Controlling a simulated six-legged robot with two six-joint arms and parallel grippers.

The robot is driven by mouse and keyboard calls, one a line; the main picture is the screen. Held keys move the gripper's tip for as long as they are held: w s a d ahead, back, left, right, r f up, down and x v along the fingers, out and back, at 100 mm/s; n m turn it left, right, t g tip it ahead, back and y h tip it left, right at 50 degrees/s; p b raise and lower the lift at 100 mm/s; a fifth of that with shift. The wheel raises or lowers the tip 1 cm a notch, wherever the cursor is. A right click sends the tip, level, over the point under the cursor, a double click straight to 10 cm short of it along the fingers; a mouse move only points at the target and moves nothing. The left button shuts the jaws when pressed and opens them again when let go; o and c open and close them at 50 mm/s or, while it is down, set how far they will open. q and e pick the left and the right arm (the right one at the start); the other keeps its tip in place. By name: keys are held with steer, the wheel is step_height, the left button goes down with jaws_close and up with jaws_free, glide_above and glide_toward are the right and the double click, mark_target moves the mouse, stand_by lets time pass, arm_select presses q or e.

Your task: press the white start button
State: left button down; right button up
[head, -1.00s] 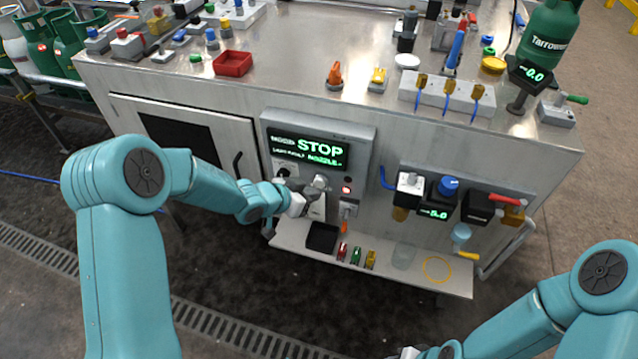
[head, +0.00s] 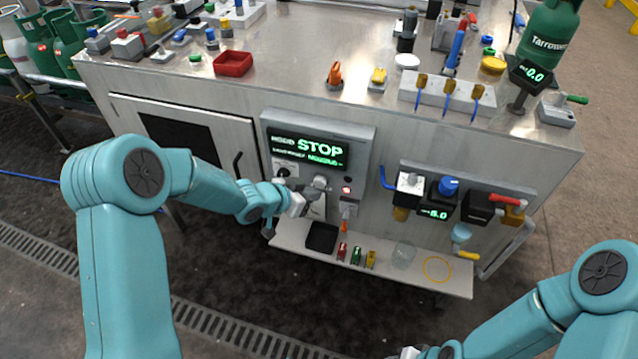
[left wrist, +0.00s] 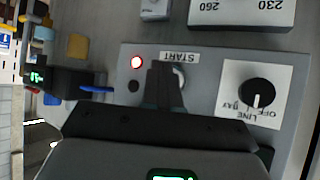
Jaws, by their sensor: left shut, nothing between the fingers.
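The start control panel (head: 366,150) is on the front of the metal cabinet, with a lit display reading STOP. In the left wrist view an upside-down START label (left wrist: 179,56) is above a round pale button (left wrist: 180,76), partly hidden behind my fingers. My left gripper (left wrist: 165,72) is shut and empty, its tips over or just beside this button; I cannot tell whether they touch it. In the head view my left gripper (head: 305,203) is at the lower middle of the panel. My right gripper (head: 405,353) shows only in part at the bottom edge; its jaws are unclear.
A red lamp (left wrist: 136,62) is lit beside the button. A black rotary knob (left wrist: 256,93) is on the other side. Below the panel a shelf (head: 440,282) holds a black tray (head: 322,238), small coloured items and a clear cup (head: 403,255). A valve panel (head: 460,185) is to the right.

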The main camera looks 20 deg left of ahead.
arm_select(q)
steer(key=shift+w+p, duration=0.4)
steer(key=shift+w, duration=0.05)
steer(key=shift+w+p, duration=0.4)
steer(key=shift+w, duration=0.05)
stand_by(0.8)
steer(key=shift+s, duration=0.1)
steer(key=shift+s+b, duration=0.6)
steer(key=shift+s, duration=0.15)
